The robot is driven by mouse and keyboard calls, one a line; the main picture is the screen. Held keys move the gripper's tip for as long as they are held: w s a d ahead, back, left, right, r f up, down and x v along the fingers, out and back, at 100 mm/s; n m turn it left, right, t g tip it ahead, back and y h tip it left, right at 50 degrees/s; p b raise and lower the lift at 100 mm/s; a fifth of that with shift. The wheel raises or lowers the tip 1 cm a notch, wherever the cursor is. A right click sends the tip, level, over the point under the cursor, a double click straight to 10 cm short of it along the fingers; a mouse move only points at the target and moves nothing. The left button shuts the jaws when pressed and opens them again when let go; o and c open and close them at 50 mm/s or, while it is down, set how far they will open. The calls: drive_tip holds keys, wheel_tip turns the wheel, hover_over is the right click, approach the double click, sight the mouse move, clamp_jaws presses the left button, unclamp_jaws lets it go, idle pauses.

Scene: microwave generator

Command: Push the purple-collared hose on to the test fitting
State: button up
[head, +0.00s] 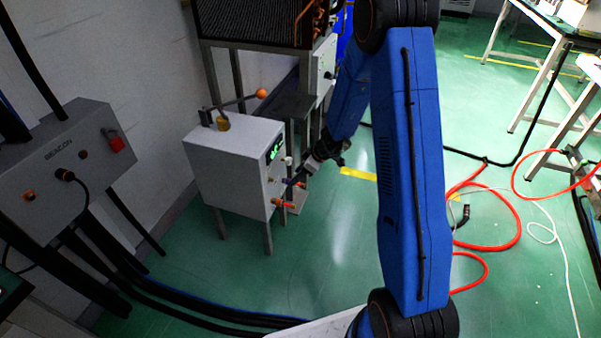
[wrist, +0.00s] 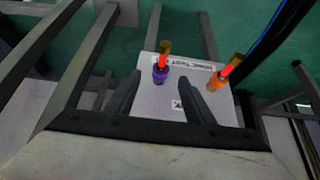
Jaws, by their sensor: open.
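The purple-collared hose (wrist: 160,74) shows in the wrist view as a purple collar with a short red-orange length and a brass-coloured end, at a pale plate marked "HOSE TEST" (wrist: 175,101). In the head view its purple collar (head: 289,182) shows small at the front of a white box. My gripper (wrist: 160,77) is open, its two dark fingers apart on either side of the purple collar in the picture. I cannot tell whether they touch it. My gripper (head: 308,168) is also near the box front in the head view. The test fitting cannot be told apart clearly.
An orange-collared hose piece (wrist: 216,83) stands right of the purple one. The white box (head: 232,166) has a green display and a lever on top. A grey BEACON box (head: 75,165) stands left. Red hoses (head: 490,246) lie on the green floor at right.

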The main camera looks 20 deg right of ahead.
sight(301, 184)
drive_tip(key=shift+x, duration=3.15)
drive_tip(key=shift+c, duration=0.2)
clamp_jaws()
drive_tip(key=shift+s+d, duration=0.2)
drive_tip(key=shift+d, duration=0.15)
drive_tip(key=shift+s+d, duration=0.55)
drive_tip(key=shift+d, duration=0.25)
drive_tip(key=shift+s+d, duration=0.6)
drive_tip(key=shift+d, duration=0.15)
